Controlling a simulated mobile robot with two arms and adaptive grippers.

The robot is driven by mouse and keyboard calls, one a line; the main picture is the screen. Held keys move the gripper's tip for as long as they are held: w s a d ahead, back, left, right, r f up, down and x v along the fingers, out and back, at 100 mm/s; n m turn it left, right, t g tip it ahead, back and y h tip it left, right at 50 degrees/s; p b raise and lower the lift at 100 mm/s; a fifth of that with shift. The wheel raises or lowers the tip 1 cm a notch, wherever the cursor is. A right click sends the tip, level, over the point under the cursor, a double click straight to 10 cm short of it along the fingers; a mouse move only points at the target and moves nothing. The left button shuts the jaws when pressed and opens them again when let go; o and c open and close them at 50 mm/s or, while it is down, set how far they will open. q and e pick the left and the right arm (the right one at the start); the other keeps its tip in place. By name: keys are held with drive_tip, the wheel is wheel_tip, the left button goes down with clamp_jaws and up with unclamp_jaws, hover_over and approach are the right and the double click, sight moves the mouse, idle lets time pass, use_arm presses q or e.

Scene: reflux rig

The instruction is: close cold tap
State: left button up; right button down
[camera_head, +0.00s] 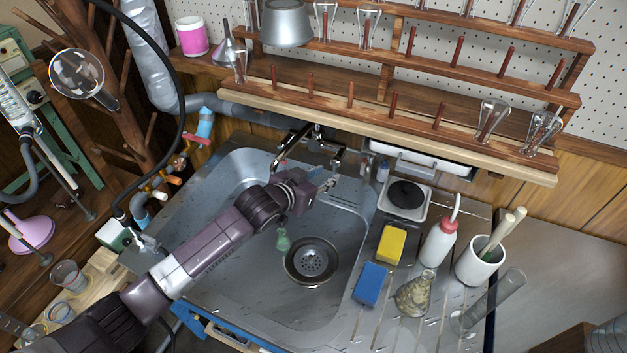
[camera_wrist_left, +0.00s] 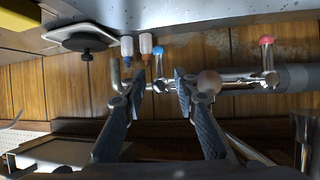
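The chrome mixer tap (camera_head: 315,142) stands at the back edge of the sink (camera_head: 240,170). In the left wrist view, the cold tap with its blue cap (camera_wrist_left: 158,52) shows between and beyond my open fingers, and the red-capped hot tap (camera_wrist_left: 266,42) is to the right. My left gripper (camera_head: 328,182) is over the sink, just in front of the tap. Its fingers (camera_wrist_left: 160,84) are open with nothing gripped. A round pinkish knob (camera_wrist_left: 209,82) shows behind the right-hand finger. Contact with the cold tap cannot be told. My right gripper is not in view.
A wooden peg rack (camera_head: 350,95) with glassware hangs above the tap. Right of the basin are a yellow sponge (camera_head: 391,244), blue sponge (camera_head: 370,284), wash bottle (camera_head: 438,243) and flask (camera_head: 416,294). A small green flask (camera_head: 283,241) is by the drain (camera_head: 312,262).

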use_arm(q)
drive_tip(key=shift+v, duration=2.6)
drive_tip(key=s+a+f+n+g+y, duration=0.1)
drive_tip(key=s+a+f+g+y, duration=0.25)
drive_tip(key=s, duration=0.85)
drive_tip(key=s+a+f+n+g+y, duration=0.15)
drive_tip(key=s+a+f, duration=0.25)
drive_tip(key=s+a, duration=0.5)
drive_tip(key=s+a+f+n+g+y, duration=0.1)
drive_tip(key=s+a+f+n+g, duration=0.2)
drive_tip(key=s, duration=1.1)
wheel_tip(320, 180, down, 26)
drive_tip(key=s+m+g, duration=0.1)
drive_tip(key=s+m, duration=0.1)
drive_tip(key=s+a+f+g, duration=0.1)
drive_tip(key=s+a+f, duration=0.1)
drive_tip(key=s+f, duration=1.5)
drive_tip(key=shift+a, duration=0.25)
drive_tip(key=shift+f, duration=0.1)
